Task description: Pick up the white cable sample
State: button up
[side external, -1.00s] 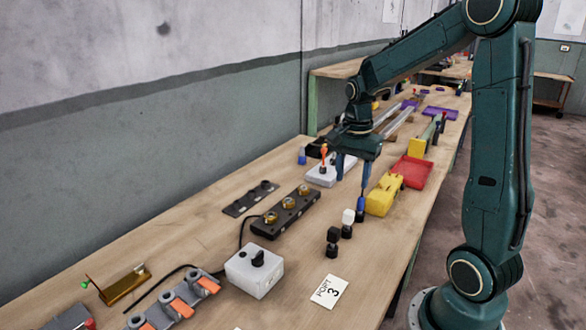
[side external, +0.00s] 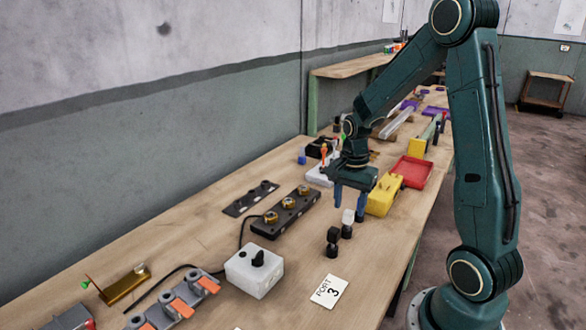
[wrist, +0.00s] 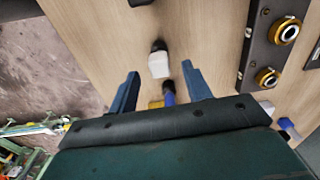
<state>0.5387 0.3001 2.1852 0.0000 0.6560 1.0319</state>
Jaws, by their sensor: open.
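The white cable sample (side external: 347,217), a small white-topped piece with a dark lower part, stands on the wooden bench. In the wrist view it (wrist: 158,65) lies just ahead of the gap between my fingers. My gripper (side external: 349,204) is open and empty, with its two blue fingers pointing down close above and behind the white sample in the side view. In the wrist view the fingers of my gripper (wrist: 160,74) flank the gap on both sides. A blue sample (wrist: 168,91) shows between them, nearer the palm; it is hard to make out in the side view.
A black sample (side external: 333,236) stands close in front of the white one. A dark block with brass fittings (side external: 288,209) lies to the left. A yellow block (side external: 383,196) and a red tray (side external: 412,171) are behind. A grey-white switch box (side external: 254,270) stands at front left.

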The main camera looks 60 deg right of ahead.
aim_at(349, 211)
jog(key=shift+f, duration=2)
jog(key=c, duration=1.1)
jog(key=shift+o, duration=0.2)
jog(key=shift+r, duration=0.15)
notch_tip(349, 211, up, 20)
